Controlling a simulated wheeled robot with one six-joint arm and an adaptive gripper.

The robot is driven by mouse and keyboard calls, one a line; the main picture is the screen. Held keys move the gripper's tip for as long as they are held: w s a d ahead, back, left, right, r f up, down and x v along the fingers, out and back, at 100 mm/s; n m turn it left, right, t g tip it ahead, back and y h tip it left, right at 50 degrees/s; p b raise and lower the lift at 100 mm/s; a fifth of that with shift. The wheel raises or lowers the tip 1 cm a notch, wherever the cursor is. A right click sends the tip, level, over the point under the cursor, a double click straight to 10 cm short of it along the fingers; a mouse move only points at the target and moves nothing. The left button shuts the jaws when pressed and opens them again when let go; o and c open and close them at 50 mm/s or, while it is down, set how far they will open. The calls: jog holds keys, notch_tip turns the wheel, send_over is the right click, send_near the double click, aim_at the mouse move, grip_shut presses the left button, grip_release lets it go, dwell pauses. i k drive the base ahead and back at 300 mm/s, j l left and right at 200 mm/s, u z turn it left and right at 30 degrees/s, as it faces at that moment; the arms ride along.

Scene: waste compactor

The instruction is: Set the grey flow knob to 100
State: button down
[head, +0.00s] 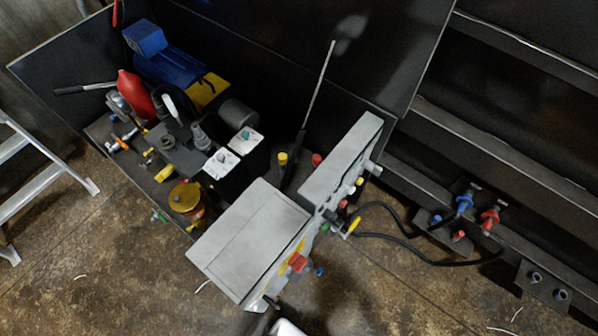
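Two small white dial plates sit on dark blocks in the machinery bay, left of the middle in the head view. The nearer plate (221,164) carries a small knob (221,157) that looks grey. The farther plate (246,140) carries a teal-looking knob (246,134). I cannot surely tell which one is the flow knob, and the scale marks and pointer settings are too small to read. My gripper is not in view; a pale rounded shape at the bottom edge is too cut off to identify.
A grey control cabinet (250,240) with a red knob (298,262) stands in front of the bay. A yellow-topped canister (185,196) and a red rounded part (135,95) flank the plates. A ladder (45,190) stands left. The floor between is largely open.

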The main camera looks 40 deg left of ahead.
aim_at(221, 158)
jog(key=u, duration=1.55)
